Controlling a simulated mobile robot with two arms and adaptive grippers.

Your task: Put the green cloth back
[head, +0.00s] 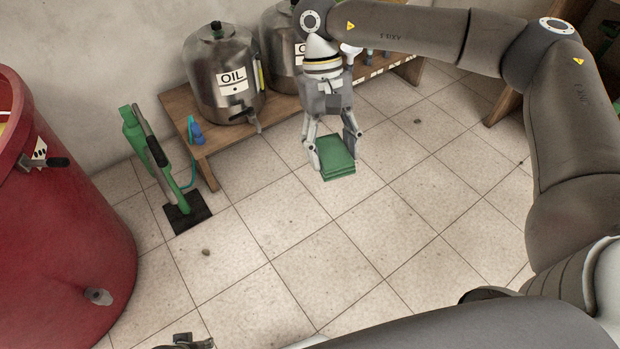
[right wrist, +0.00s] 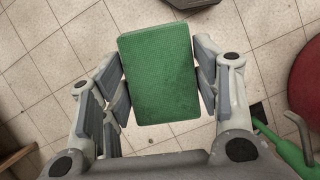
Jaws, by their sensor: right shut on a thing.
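The green cloth (head: 337,158) is a folded, flat rectangular stack. My right gripper (head: 334,152) is shut on it and holds it above the tiled floor, in front of the low wooden bench. In the right wrist view the cloth (right wrist: 158,75) sits between the two fingers of the gripper (right wrist: 160,85), with a finger touching each long side. At the bottom edge of the head view, a small dark part (head: 185,342) shows that may be my left gripper; its jaws cannot be made out.
A wooden bench (head: 205,146) along the wall carries steel oil tanks (head: 222,85). A green hand pump (head: 160,160) on a dark base stands left of it. A large red vat (head: 65,230) fills the left side. The middle floor is clear.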

